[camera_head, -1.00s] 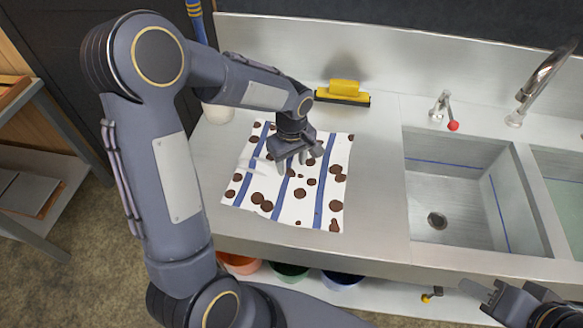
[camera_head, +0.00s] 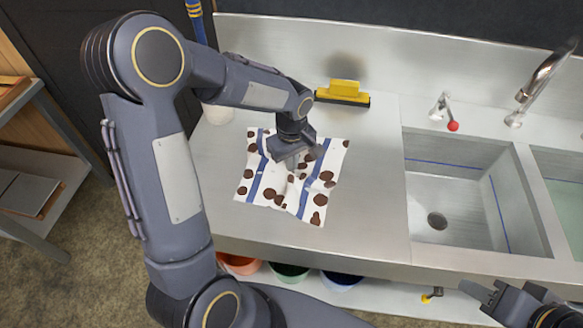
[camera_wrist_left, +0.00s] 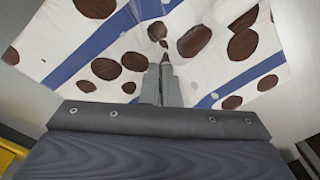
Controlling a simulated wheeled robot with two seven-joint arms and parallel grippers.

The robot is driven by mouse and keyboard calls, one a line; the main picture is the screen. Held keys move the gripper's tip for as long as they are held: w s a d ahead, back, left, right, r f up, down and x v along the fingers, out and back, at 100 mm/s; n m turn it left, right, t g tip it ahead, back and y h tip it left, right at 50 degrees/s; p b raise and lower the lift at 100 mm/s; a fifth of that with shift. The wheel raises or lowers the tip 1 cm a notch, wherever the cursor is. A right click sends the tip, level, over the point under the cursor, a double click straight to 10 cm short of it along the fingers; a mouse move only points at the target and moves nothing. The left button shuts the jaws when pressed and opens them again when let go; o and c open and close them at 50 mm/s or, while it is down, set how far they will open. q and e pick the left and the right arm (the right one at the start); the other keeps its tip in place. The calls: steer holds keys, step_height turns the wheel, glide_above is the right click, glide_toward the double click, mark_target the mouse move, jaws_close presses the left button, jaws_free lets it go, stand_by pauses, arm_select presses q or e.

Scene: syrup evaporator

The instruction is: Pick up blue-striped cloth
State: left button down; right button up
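The blue-striped cloth (camera_head: 315,198) is white with blue stripes and brown spots. It lies on the steel counter left of the sink, bunched and creased under my left gripper (camera_head: 290,172). In the left wrist view the cloth (camera_wrist_left: 88,45) spreads out around the fingers, and the left gripper (camera_wrist_left: 162,75) has its two fingers close together with a pinched fold of cloth at their tips. My right gripper (camera_head: 487,300) is at the bottom right, away from the cloth, over the counter's front edge. Its finger gap is hard to make out.
A yellow squeegee (camera_head: 343,93) stands at the back of the counter. A steel sink (camera_head: 440,205) with a faucet (camera_head: 540,80) and a red-knobbed tap (camera_head: 452,126) is on the right. Coloured buckets (camera_head: 290,271) sit below the counter. The counter (camera_head: 372,190) between cloth and sink is clear.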

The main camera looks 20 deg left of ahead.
arm_select(q)
step_height(320, 180, up, 12)
steer(key=p, duration=0.8)
steer(key=shift+p, duration=0.3)
step_height(320, 180, up, 18)
steer(key=p, duration=0.2)
steer(key=shift+p, duration=0.4)
steer(key=shift+f, duration=0.1)
